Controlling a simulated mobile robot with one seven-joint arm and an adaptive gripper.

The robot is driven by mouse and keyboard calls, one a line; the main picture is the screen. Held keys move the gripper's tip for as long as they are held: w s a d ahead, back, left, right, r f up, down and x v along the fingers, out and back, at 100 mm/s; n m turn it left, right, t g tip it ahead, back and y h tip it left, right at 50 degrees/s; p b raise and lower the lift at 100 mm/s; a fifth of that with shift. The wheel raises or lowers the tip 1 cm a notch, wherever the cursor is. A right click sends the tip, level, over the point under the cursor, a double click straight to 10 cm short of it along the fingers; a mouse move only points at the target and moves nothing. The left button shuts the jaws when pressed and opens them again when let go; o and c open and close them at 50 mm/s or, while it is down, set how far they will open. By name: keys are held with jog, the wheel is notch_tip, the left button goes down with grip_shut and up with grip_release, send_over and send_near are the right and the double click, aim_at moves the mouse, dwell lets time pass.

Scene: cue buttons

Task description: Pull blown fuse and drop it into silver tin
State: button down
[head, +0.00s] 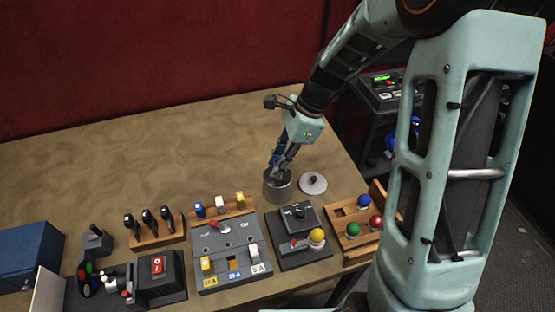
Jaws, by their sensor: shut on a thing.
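The silver tin (277,192) stands open on the table, right of centre. My gripper (281,171) points down at the tin's mouth. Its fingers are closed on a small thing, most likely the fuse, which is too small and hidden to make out. The grey fuse panel (238,238) has a yellow fuse (206,264) at its left and a white fuse (253,252) at its right. The middle place, above the blue-lettered label, looks empty. A wooden rack (229,209) behind the panel holds a blue, a white and a yellow spare.
The round lid (313,183) lies right of the tin. A dark lever box (298,238) with a yellow ball stands in front of it. A wooden tray (349,236) holds coloured balls. A tool rack (158,231) and red-button box (160,276) stand left. The table's back is clear.

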jog(key=shift+f, duration=0.5)
jog(key=c, duration=1.6)
grip_release()
jog(key=shift+r, duration=0.1)
notch_tip(320, 180, up, 5)
jog(key=p, duration=0.4)
jog(key=shift+r+p, duration=0.3)
jog(key=shift+r, duration=0.7)
jog(key=shift+d, duration=0.1)
